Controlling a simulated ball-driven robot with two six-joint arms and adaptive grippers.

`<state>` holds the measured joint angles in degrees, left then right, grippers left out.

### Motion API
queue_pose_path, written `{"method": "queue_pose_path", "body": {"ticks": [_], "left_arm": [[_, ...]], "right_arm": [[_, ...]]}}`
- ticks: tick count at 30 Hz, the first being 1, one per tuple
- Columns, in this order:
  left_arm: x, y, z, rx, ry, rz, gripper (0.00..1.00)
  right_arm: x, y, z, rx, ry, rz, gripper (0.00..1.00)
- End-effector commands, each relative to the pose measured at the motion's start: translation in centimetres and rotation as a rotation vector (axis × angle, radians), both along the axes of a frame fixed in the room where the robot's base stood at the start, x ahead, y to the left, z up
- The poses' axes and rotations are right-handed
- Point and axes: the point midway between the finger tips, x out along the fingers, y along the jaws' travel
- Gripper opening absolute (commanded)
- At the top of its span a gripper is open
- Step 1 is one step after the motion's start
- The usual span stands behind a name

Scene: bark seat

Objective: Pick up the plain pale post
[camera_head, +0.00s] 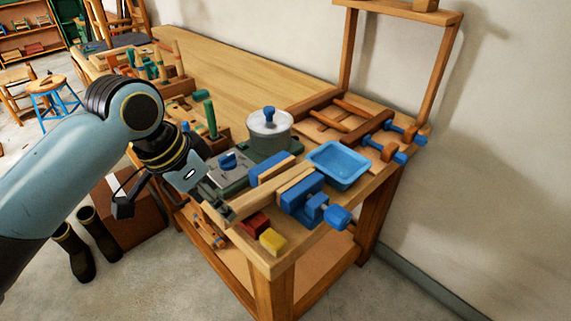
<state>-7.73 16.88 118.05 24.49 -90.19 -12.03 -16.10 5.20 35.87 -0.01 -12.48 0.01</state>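A plain pale post (256,203) lies at a slant near the front left edge of the workbench, beside the blue vise-like block. My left gripper (222,202) reaches in from the left, with its dark fingertips at the post's near left end. The fingers overlap that end in the picture, and I cannot tell whether they are closed on it or only beside it. My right gripper is not in view.
A blue tray (342,164), a lidded metal pot (269,130), a blue vise (308,200), a red block (254,224) and a yellow block (273,241) crowd the bench's near end. A wooden frame (440,70) stands behind. The bench's long middle (230,75) is clear.

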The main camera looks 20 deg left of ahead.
Motion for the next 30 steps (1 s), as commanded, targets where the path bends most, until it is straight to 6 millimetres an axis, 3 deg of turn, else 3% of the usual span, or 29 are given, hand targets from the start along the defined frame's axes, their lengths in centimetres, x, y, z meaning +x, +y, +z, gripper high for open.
{"method": "queue_pose_path", "body": {"ticks": [1, 3, 7, 14, 23, 30], "left_arm": [[0.6, 0.0, 2.4, 0.005, -0.032, -0.009, 0.62], [1.1, 0.3, 3.8, 0.014, -0.052, -0.012, 0.62], [1.7, 0.4, 4.0, 0.018, -0.057, -0.010, 0.62], [3.0, -0.2, 0.4, 0.016, -0.059, -0.008, 0.62], [3.9, -0.7, -2.4, 0.016, -0.055, -0.009, 0.62], [5.1, -1.1, -5.5, 0.018, -0.058, -0.010, 0.62]], "right_arm": [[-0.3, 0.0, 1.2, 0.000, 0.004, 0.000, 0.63], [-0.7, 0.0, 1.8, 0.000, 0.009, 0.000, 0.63], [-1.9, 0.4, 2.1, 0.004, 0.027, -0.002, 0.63], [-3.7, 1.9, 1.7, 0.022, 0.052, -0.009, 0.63], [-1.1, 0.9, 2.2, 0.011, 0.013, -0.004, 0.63], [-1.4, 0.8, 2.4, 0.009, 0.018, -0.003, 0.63]]}}
